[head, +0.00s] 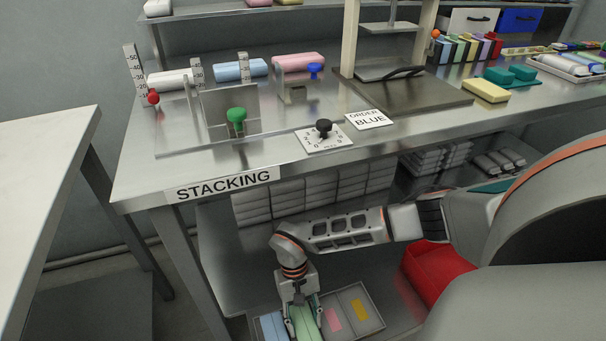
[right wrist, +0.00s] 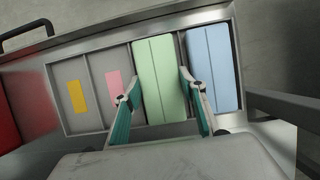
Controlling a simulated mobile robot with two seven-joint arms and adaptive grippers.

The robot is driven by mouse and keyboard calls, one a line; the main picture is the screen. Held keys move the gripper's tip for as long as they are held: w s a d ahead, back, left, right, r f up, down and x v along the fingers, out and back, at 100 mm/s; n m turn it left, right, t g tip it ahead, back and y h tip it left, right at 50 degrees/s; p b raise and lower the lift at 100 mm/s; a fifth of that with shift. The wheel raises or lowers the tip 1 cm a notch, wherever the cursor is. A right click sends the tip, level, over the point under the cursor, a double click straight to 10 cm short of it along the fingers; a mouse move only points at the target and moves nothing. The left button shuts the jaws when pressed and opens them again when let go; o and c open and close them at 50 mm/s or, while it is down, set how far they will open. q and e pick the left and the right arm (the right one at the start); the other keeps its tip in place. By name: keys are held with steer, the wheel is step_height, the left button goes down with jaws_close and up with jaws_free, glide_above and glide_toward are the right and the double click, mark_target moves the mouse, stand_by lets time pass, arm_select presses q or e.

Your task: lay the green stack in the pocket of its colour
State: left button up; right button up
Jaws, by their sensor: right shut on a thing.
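The green stack (right wrist: 158,70), two pale green slabs side by side, is between the fingers of my right gripper (right wrist: 153,90), which is shut on it. In the head view the gripper (head: 302,306) points down over the tray (head: 376,312), with the green stack (head: 306,325) below it. The stack lines up with the pocket between the pink-marked pocket and the blue stack (right wrist: 212,65). I cannot tell whether it rests on the pocket floor or is slightly above. That pocket's colour mark is hidden. My left gripper is not in view.
Pockets with a pink mark (right wrist: 114,80) and a yellow mark (right wrist: 76,96) are empty. A red bin (head: 432,272) stands beside the tray. The steel table (head: 290,165) with the stacking fixtures is above and behind my forearm.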

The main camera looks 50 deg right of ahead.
steer(key=shift+f, duration=0.15)
stand_by(0.6)
steer(key=o, duration=0.9)
steer(key=v, duration=1.2)
steer(key=shift+s, duration=0.1)
